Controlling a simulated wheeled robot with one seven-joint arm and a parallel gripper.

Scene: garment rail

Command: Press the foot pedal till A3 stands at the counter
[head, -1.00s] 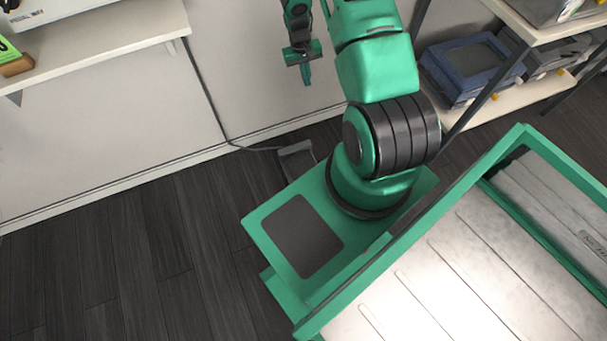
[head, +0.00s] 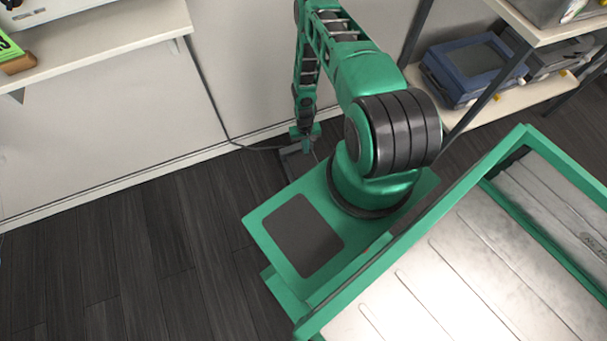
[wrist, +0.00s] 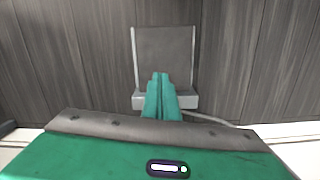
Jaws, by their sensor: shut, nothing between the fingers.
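The foot pedal (wrist: 165,58) is a dark grey plate with pale edges and a lighter grey block at its near end. It lies on the floor by the wall, and a cable runs from it. In the head view the pedal (head: 287,160) is mostly hidden by my arm. My gripper (wrist: 160,76) is shut and empty, with its green fingertips over the lower part of the pedal in the wrist view. I cannot tell whether the tips touch it. In the head view my gripper (head: 304,147) is low beside the wall. No tag A3 is in view.
A counter shelf (head: 110,38) is on the wall at upper left, with a green card in a wooden holder (head: 14,58) at its left edge. A rack with a blue case (head: 468,70) stands at upper right. The dark floor (head: 120,240) at left is clear.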

